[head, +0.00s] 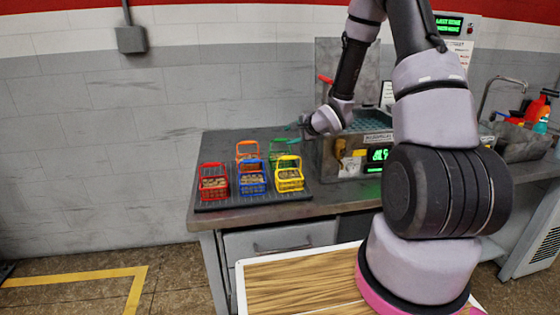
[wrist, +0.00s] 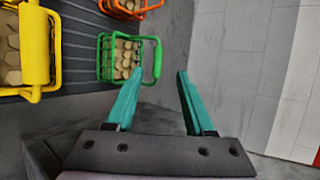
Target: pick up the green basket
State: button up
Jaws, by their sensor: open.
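The green basket (head: 279,150) stands in the back row on a dark ribbed mat, behind the yellow basket. It also shows in the wrist view (wrist: 104,60), with its handle raised and several tan pieces inside. My gripper (head: 296,126) is just above and right of it in the head view. In the wrist view my gripper (wrist: 158,73) has its two teal fingers apart and empty. The left fingertip lies close to the green handle (wrist: 157,60); I cannot tell if they touch.
Yellow (head: 289,174), blue (head: 252,179), red (head: 213,182) and orange (head: 247,152) baskets share the dark mat (head: 240,203). A metal machine with a green display (head: 377,155) stands right of them.

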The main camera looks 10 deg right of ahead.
aim_at(281, 139)
jog(key=x, duration=0.5)
jog(key=shift+w+a+f, duration=0.1)
jog(key=shift+f, duration=0.05)
jog(key=shift+a+x, duration=0.15)
jog(key=shift+x, duration=1.15)
jog(key=shift+a+x, duration=0.1)
jog(key=shift+x, duration=1.25)
grip_shut()
